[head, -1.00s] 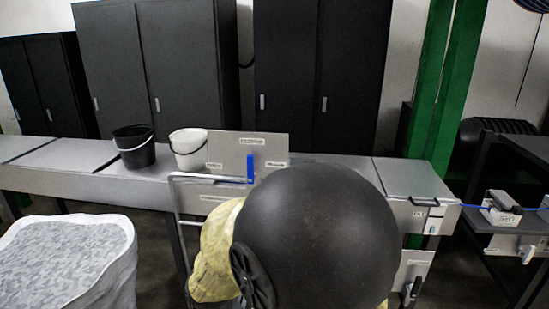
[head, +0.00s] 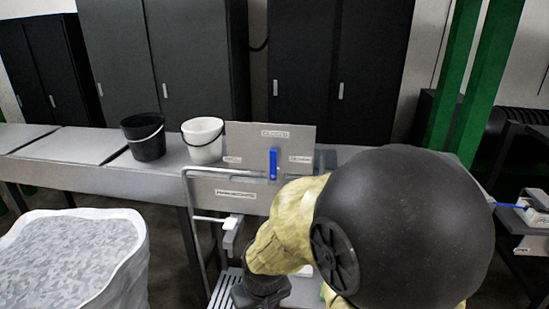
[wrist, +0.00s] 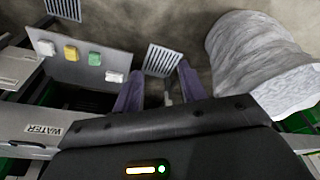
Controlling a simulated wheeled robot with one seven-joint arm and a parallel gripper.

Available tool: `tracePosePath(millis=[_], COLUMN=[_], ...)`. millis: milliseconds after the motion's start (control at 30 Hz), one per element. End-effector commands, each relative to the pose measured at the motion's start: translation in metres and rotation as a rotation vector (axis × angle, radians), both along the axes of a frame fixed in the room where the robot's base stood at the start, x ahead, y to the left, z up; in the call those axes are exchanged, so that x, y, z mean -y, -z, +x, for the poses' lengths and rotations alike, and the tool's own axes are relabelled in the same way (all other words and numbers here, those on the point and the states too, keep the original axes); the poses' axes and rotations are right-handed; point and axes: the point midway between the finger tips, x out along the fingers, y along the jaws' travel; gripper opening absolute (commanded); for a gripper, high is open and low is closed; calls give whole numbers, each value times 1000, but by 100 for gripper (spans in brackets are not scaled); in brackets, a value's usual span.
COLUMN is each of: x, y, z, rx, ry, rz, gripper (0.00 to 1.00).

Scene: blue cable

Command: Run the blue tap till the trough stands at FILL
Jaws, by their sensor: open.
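The blue tap handle (head: 273,164) stands upright on a grey labelled panel (head: 250,145) at the back of the bench. The small labels around it are too blurred to read. My arm covers the bench right of the panel, and I cannot make out the trough or a FILL mark. In the wrist view my gripper (wrist: 161,78) has its two purple fingers apart with nothing held between them. It points down past the bench front, away from the blue handle. In the head view my wrist is low, in front of the bench and below the handle.
A black bucket (head: 146,138) and a white bucket (head: 203,140) stand on the bench left of the panel. A large white sack (head: 75,262) stands front left. The wrist view shows a board (wrist: 85,58) with coloured blocks and a WATER label (wrist: 44,131).

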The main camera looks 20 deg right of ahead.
Motion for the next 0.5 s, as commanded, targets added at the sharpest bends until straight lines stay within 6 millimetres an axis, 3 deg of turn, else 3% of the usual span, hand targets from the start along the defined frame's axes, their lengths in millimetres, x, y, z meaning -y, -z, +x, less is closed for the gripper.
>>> tracePosePath(millis=[167, 267, 500], x=[0, 1, 20], y=[1, 3, 4], z=[21, 49, 140], rx=[57, 143, 451], ry=[31, 77, 242], rz=[13, 28, 32], gripper=[42, 42, 42])
